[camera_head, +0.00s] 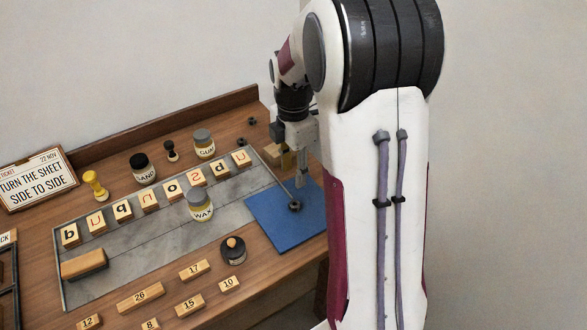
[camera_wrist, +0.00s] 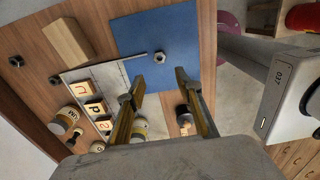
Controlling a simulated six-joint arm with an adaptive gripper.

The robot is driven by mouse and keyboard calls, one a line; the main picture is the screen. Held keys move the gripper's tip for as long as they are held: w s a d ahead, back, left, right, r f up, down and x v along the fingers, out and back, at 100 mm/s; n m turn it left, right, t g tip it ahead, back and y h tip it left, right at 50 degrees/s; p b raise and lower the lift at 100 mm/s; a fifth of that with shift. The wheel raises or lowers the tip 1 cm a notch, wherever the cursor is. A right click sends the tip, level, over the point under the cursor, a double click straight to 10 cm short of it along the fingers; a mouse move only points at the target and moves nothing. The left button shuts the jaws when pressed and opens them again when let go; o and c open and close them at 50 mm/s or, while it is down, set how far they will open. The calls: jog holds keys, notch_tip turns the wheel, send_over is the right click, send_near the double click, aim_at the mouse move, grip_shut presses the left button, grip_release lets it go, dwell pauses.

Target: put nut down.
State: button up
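A dark grey nut (camera_head: 295,205) lies on the blue mat (camera_head: 262,222) at the right end of the bench. In the wrist view, the nut (camera_wrist: 159,57) rests on the mat (camera_wrist: 130,32), just beyond and between my fingertips. My gripper (camera_wrist: 160,80) is open, its two fingers well apart, with nothing seen held between them. In the head view it hangs above the mat beside my forearm, which partly hides it.
Other dark nuts (camera_head: 251,121) lie near the back edge, beside a wooden block (camera_wrist: 66,42). A grey slab (camera_head: 110,250) bears letter blocks (camera_head: 150,200) and a WAX jar (camera_head: 200,206). A stamp (camera_head: 233,252) and number blocks (camera_head: 140,298) stand in front.

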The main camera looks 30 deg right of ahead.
jog(key=s+a+r+m+t, duration=0.2)
jog(key=s+a+r+m, duration=0.65)
jog(key=r, duration=0.25)
jog(key=s+a+r+m+t, duration=0.3)
jog(key=s+a+m, duration=0.4)
jog(key=s, duration=0.5)
jog(key=shift+s+a+r+m+t, duration=0.2)
jog(key=shift+r+m+t, duration=0.15)
jog(key=shift+m, duration=0.9)
